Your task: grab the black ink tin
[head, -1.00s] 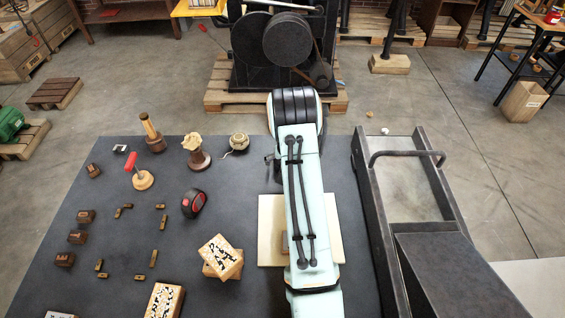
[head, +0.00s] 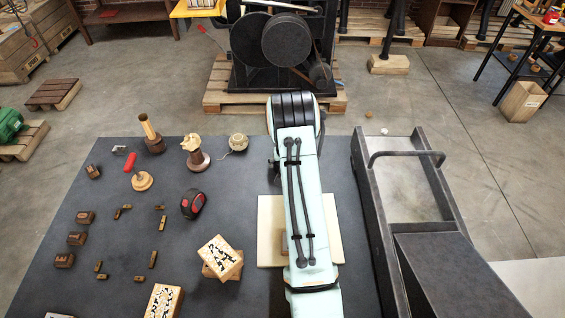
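My pale arm covers the right middle of the dark bench top (head: 120,225). Only a small dark piece, perhaps part of my gripper (head: 275,161), shows at the left edge of the arm. The fingertips are hidden, so I cannot see whether they are open or hold anything.
A pale board (head: 270,222) lies partly under my arm. A metal tray with a bar handle (head: 405,156) stands at right.

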